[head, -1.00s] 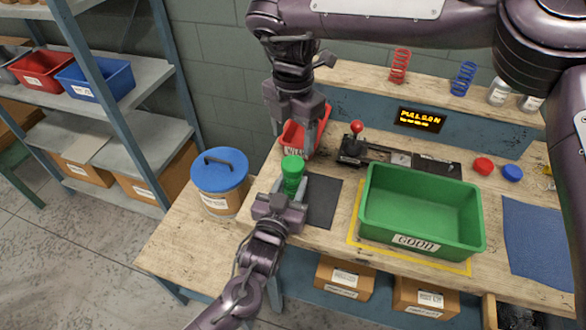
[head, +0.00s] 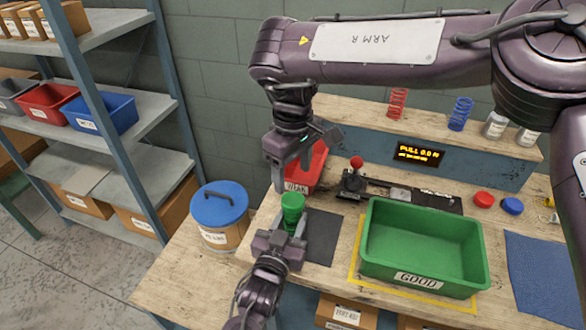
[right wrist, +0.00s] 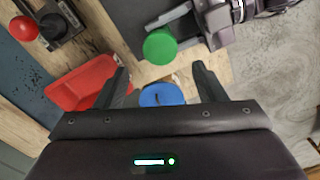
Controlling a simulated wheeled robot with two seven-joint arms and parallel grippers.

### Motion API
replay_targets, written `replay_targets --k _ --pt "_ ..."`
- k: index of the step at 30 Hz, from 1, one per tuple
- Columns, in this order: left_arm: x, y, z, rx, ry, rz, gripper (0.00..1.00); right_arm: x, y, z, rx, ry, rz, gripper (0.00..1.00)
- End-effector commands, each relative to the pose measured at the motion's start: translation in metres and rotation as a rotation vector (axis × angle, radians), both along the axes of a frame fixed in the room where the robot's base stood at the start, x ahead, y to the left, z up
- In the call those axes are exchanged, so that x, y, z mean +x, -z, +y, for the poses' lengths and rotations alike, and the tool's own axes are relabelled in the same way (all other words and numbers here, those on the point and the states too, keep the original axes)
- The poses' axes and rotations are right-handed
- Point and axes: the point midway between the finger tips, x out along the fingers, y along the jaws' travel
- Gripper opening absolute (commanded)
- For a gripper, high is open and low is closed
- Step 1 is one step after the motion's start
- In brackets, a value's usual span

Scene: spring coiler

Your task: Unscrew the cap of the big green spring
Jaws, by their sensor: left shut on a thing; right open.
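The big green spring (head: 293,221) stands upright at the left end of the bench. Its round green cap (head: 292,200) is on top; the cap also shows in the right wrist view (right wrist: 159,47). My left gripper (head: 288,234) is shut on the spring's lower part and hides much of it. My right gripper (head: 291,182) is open and empty, pointing down just above the cap. In the right wrist view the cap appears beyond the two fingertips (right wrist: 161,72), not between them. Whether any finger touches it cannot be told.
A red bin (head: 318,160) labelled WEAK stands behind the spring. The red-knobbed lever device (head: 355,180) and green GOOD bin (head: 425,280) are to the right. A blue-lidded drum (head: 219,204) stands to the left. A dark mat (head: 322,240) lies beside the spring.

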Motion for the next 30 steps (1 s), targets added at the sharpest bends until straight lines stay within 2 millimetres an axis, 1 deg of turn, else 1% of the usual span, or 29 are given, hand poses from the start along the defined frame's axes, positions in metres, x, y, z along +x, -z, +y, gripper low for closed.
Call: replay_targets --k 4,12,18,22,29,30 --pt "0.000 -0.001 0.000 -0.002 0.000 -0.002 0.00 -0.001 0.012 -0.001 -0.002 0.018 0.003 0.64" --pt "0.000 -0.001 0.000 -0.002 0.000 -0.002 0.00 -0.001 0.054 -0.001 -0.002 0.016 0.003 0.64" --pt "0.000 -0.001 0.000 -0.002 0.000 -0.002 0.00 -0.001 0.075 0.000 -0.002 0.015 0.003 0.64" --pt "0.000 -0.001 0.000 -0.002 0.000 -0.002 0.00 -0.001 0.080 0.000 -0.002 0.015 0.001 0.64" --pt "0.000 -0.001 0.000 -0.002 0.000 -0.002 0.00 -0.001 0.080 0.000 -0.002 0.015 0.001 0.64" --pt "0.000 -0.001 0.000 -0.002 0.000 -0.002 0.00 -0.001 0.080 0.000 -0.002 0.015 0.001 0.58"
